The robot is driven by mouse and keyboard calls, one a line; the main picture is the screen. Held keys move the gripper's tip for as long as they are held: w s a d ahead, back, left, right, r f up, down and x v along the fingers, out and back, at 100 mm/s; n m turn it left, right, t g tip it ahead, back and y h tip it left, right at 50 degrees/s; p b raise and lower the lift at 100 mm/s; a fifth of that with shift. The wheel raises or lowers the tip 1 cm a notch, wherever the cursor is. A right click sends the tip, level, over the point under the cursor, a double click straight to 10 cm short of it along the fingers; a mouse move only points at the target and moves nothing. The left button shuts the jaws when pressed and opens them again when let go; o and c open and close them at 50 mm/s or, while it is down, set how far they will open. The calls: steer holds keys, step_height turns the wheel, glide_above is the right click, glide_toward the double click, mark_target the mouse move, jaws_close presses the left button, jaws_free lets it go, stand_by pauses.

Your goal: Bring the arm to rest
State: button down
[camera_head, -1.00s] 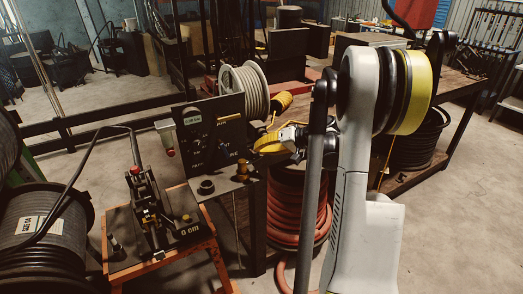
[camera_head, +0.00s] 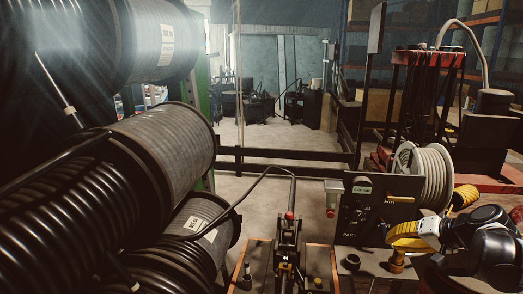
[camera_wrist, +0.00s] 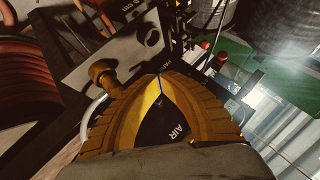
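My gripper (camera_head: 397,237) has yellow ribbed fingers and shows at the lower right of the head view, in front of the black control panel (camera_head: 372,208). In the wrist view the fingers of my gripper (camera_wrist: 159,75) come together at their tips, with nothing seen held between them. The panel's "AIR" lettering shows through the gap behind the tips. A brass fitting (camera_wrist: 103,73) stands just left of the fingers in the wrist view. The crimping tool (camera_head: 288,240) stands on an orange-edged stand at the bottom centre of the head view.
Large hose reels (camera_head: 165,150) fill the left side. A pale hose spool (camera_head: 432,175) stands behind the panel at the right. A dark rail (camera_head: 270,153) crosses behind the stand. Open floor (camera_head: 262,137) lies beyond it.

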steer(key=s+a+r+n+g+h, duration=0.1)
steer(key=s+a, duration=0.6)
steer(key=a, duration=0.2)
steer(key=s+a+r+n+g+h, duration=0.1)
steer(key=s+a+n, duration=0.1)
steer(key=s+a, duration=0.4)
steer(key=a, duration=0.3)
steer(key=shift+s+r+h, duration=0.2)
steer(key=shift+s+h, duration=0.2)
steer(key=c, duration=1.9)
jaws_free()
steer(key=s+a, duration=0.1)
steer(key=s, duration=0.1)
steer(key=s+a+f+n, duration=0.1)
steer(key=s, duration=0.1)
steer(key=s+a+n+h, duration=0.1)
steer(key=s, duration=0.1)
steer(key=shift+s+f, duration=0.2)
steer(key=shift+s, duration=0.2)
steer(key=o, duration=0.5)
steer(key=shift+s, duration=0.1)
